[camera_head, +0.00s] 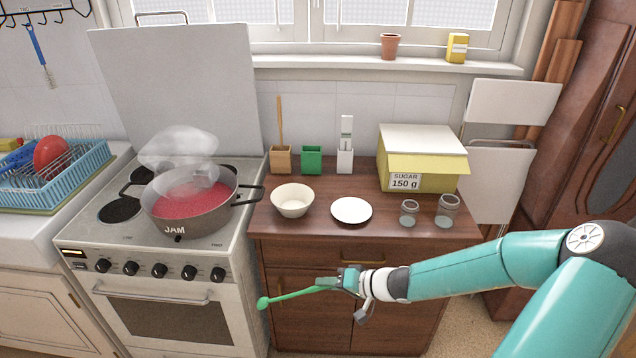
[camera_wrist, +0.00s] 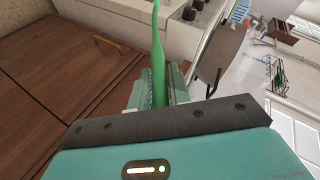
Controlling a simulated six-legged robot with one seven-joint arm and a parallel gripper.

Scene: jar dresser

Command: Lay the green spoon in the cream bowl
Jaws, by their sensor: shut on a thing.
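The green spoon (camera_head: 290,295) is held in my gripper (camera_head: 343,282), which is shut on its handle end. The spoon points left, with its round head in front of the gap between stove and dresser. In the wrist view the green handle (camera_wrist: 157,55) rises from between the fingers of my gripper (camera_wrist: 158,88); the spoon's head is out of that picture. The cream bowl (camera_head: 292,208) stands on the dresser top near its left front edge and looks empty. My gripper is in front of the dresser, lower in the picture than the bowl and to its right.
On the dresser (camera_head: 345,188) a white saucer (camera_head: 351,210) is right of the bowl, with two glass jars (camera_head: 409,213) farther right. Wooden, green and white holders (camera_head: 311,160) and a sugar box (camera_head: 420,160) stand behind. A steaming jam pot (camera_head: 190,205) sits on the stove left.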

